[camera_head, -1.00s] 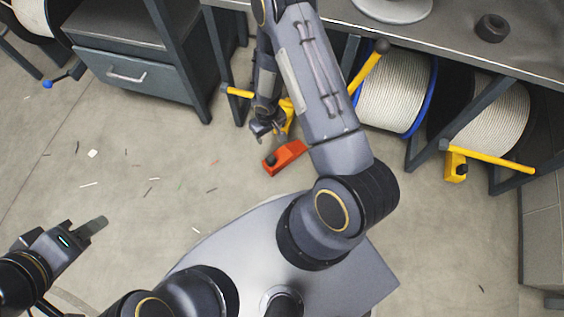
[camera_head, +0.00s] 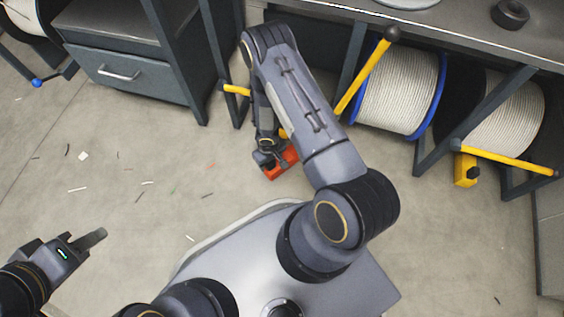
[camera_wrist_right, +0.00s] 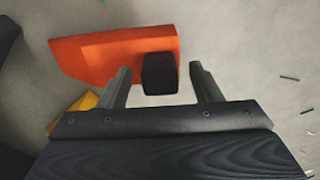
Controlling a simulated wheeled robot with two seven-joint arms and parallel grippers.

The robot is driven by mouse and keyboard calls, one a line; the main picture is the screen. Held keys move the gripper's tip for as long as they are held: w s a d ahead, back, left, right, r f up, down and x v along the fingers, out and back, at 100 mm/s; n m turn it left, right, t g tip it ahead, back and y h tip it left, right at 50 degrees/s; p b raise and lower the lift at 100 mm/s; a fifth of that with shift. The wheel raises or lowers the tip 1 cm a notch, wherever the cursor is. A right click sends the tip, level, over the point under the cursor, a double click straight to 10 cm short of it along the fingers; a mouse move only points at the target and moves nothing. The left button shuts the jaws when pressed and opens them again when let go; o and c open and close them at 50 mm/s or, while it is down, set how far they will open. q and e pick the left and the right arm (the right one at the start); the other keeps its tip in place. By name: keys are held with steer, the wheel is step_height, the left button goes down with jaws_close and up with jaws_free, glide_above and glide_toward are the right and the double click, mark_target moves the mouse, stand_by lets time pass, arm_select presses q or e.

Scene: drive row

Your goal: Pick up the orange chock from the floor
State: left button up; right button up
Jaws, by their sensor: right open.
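The orange chock (camera_head: 284,162) lies on the floor in front of the bench, partly hidden by my right arm in the head view. In the right wrist view the orange chock (camera_wrist_right: 105,55) shows with a black block (camera_wrist_right: 159,74) on its near side. My right gripper (camera_wrist_right: 161,75) is open, its two fingers to the left and right of the black block and not closed on it. In the head view my right gripper (camera_head: 266,163) is at the chock's left end.
Cable reels (camera_head: 402,92) stand under the bench (camera_head: 460,42) with yellow bars in front. A yellow block (camera_head: 465,170) sits at right. A drawer cabinet (camera_head: 130,75) stands at upper left. The floor at left is open, with small scraps.

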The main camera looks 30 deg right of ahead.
jaws_close()
stand_by(0.3)
steer(key=shift+r, duration=0.15)
